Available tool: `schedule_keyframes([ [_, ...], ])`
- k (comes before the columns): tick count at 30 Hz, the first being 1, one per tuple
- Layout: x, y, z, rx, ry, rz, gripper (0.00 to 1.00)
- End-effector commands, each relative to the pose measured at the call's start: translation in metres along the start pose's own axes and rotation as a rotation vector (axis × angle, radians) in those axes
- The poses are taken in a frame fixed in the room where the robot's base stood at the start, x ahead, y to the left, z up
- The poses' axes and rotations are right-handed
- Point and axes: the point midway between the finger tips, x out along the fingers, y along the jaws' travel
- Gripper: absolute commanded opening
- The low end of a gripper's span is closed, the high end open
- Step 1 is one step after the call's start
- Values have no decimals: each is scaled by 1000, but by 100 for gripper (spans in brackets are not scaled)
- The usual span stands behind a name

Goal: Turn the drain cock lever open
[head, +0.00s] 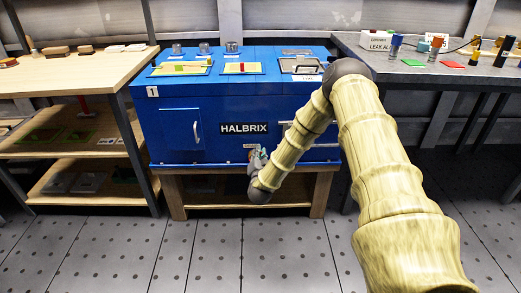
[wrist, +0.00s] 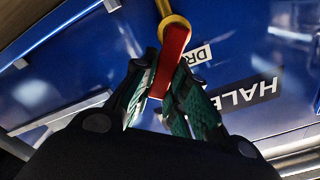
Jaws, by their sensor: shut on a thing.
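The drain cock lever is a red bar (wrist: 172,48) in the wrist view. It runs from a yellow round fitting (wrist: 179,22) at the top, on the blue front of the machine, down between my fingers. My gripper (wrist: 161,82) has its green-padded fingers shut on the red lever, one on either side. In the head view my gripper (head: 257,158) is at the lower front of the blue machine, below the HALBRIX plate. The lever itself is hidden there or too small to make out.
The blue machine (head: 178,117) stands on a wooden stand (head: 176,194). A wooden shelf bench (head: 90,68) is at the left and a grey table (head: 433,70) at the right. A handle rail (wrist: 62,30) crosses the wrist view's upper left. Bare floor (head: 130,250) lies in front.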

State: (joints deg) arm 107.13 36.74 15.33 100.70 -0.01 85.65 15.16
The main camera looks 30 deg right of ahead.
Motion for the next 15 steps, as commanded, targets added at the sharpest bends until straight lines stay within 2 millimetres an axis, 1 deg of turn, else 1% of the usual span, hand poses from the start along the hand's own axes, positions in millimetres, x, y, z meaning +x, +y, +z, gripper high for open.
schedule_keyframes([
  [1, -1, -6, -2, -47, -4, -1, 0],
  [3, -1, -9, -2, -113, -4, -2, 0],
  [15, -1, -22, 4, -467, -2, -1, 0],
])
